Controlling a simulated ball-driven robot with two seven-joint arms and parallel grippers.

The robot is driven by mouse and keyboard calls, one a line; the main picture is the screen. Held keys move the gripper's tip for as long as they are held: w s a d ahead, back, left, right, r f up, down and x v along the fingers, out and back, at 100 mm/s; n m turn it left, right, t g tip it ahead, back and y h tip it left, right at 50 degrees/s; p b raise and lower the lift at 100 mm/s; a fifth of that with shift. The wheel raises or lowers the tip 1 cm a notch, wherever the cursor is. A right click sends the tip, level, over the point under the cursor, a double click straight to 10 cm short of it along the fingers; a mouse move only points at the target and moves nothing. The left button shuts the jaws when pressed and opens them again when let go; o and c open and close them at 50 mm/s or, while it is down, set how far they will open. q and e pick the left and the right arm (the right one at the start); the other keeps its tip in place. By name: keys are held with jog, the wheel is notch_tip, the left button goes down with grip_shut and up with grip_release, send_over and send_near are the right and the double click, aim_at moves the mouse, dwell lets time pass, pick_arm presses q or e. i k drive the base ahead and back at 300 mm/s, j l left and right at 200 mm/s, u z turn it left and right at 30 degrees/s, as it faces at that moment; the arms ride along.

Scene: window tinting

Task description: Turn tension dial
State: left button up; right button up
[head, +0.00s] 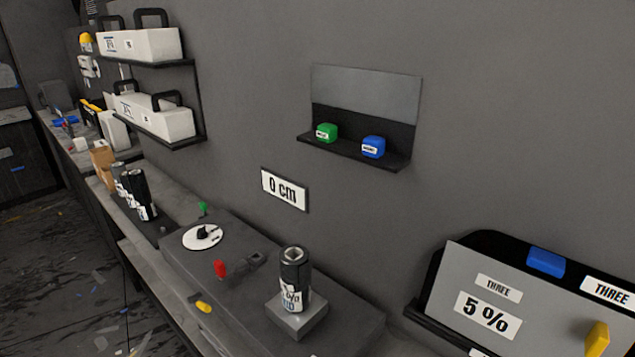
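A white round dial (203,237) with a black knob in its middle lies on the grey bench unit, left of centre in the head view. I cannot tell for certain that it is the tension dial. A sign reading "0 cm" (285,189) is on the wall behind it. A red lever or handle (220,268) stands in front of the dial, and a small green one (203,208) stands behind it. Neither of my grippers shows in the head view.
A black and silver canister (295,278) stands upright on a grey block (297,316), right of the dial. A "5 %" panel (443,290) stands at the right.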

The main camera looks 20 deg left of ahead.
aim_at(201, 234)
jog(key=k+u, duration=0.1)
jog(key=u, duration=0.35)
jog(key=k+u, duration=0.1)
jog(key=u, duration=0.3)
jog(key=k+j+u, duration=0.1)
jog(key=u, duration=0.35)
jog(key=z, duration=0.2)
jog(key=i+j+z, duration=0.25)
jog(key=z, duration=0.25)
jog(key=i+j+z, duration=0.25)
jog(key=z, duration=0.25)
jog(key=j, duration=0.1)
